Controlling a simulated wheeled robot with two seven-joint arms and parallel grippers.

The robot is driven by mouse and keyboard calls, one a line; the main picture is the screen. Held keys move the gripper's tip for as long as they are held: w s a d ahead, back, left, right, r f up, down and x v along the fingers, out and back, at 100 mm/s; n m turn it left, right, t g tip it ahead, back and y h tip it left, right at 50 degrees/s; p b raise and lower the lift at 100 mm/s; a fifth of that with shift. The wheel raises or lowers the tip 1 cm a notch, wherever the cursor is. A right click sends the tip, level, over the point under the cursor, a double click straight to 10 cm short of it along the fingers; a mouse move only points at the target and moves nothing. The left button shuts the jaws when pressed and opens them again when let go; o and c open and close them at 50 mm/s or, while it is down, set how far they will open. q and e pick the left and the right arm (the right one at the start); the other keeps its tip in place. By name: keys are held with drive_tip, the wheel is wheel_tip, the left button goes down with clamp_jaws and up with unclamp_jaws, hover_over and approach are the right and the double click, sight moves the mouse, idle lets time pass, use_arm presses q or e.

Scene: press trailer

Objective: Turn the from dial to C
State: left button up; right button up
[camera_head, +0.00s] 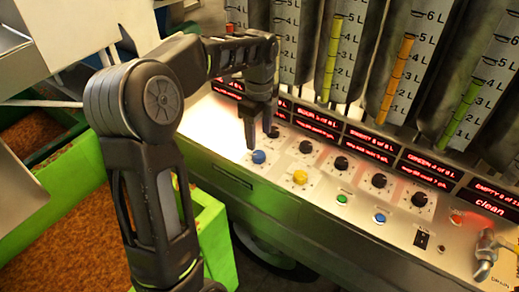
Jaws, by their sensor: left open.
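A sloped metal control panel (319,204) carries a row of black round dials, including one at the left (305,146), one beside it (341,163), a third (379,181) and one at the right (419,199). Their labels and pointer settings are too small to read, so I cannot tell which is the from dial. My left gripper (261,139) is open, pointing down over the panel's left part, left of these dials. A dark shape at its right finger may be another knob; I cannot tell whether they touch. My right gripper is not in view.
A blue button (259,157) lies just below the left gripper. Gauge tubes (398,78) stand behind. Green bins (60,165) are at left.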

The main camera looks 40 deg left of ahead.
sight(259, 154)
use_arm(q)
wheel_tip(259, 154, down, 7)
drive_tip(key=shift+r+p, duration=0.1)
drive_tip(key=shift+p, duration=0.2)
drive_tip(key=shift+c, duration=0.4)
clamp_jaws()
